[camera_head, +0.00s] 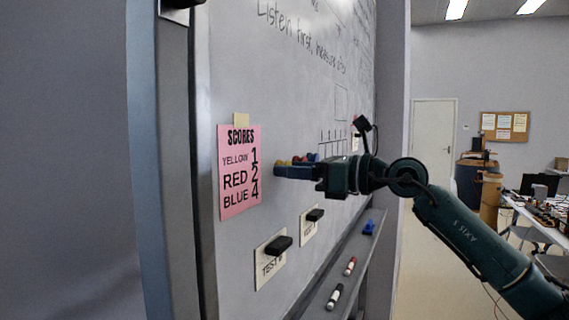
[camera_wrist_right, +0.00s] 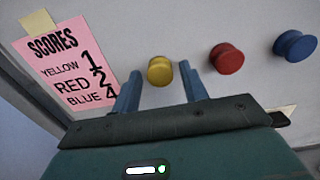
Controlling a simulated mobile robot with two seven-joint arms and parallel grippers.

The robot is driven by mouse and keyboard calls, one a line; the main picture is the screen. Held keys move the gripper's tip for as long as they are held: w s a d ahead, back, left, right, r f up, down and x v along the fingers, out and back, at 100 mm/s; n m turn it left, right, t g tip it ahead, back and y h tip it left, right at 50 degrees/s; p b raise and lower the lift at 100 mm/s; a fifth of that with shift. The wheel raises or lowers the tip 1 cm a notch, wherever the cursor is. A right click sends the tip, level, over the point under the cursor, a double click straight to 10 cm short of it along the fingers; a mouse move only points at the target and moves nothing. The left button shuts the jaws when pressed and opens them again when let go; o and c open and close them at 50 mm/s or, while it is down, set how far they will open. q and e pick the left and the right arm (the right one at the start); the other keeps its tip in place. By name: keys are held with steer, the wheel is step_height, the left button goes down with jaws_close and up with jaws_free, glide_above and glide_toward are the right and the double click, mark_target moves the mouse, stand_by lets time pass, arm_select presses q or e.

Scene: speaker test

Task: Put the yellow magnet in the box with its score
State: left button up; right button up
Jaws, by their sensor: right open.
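The yellow magnet (camera_wrist_right: 160,70) is a round knob on the whiteboard (camera_head: 290,70). In the wrist view it shows between and just beyond the fingertips of my right gripper (camera_wrist_right: 159,82), which is open; I cannot tell whether they touch it. In the head view my right gripper (camera_head: 278,171) is close to the board and partly hides the magnets. A red magnet (camera_wrist_right: 227,58) and a blue magnet (camera_wrist_right: 295,45) sit to the right. The pink score sheet (camera_wrist_right: 70,65) reads yellow 1, red 2, blue 4. Drawn lines (camera_head: 333,137) show above the gripper; their lower part is hidden.
Two cards under black magnets (camera_head: 279,246) (camera_head: 315,215) are on the board below. The tray (camera_head: 345,262) holds two markers (camera_head: 335,297) (camera_head: 350,266) and a blue item (camera_head: 369,227). A cluttered table (camera_head: 520,208) stands far right.

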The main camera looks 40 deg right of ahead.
steer(key=c, duration=0.7)
stand_by(0.5)
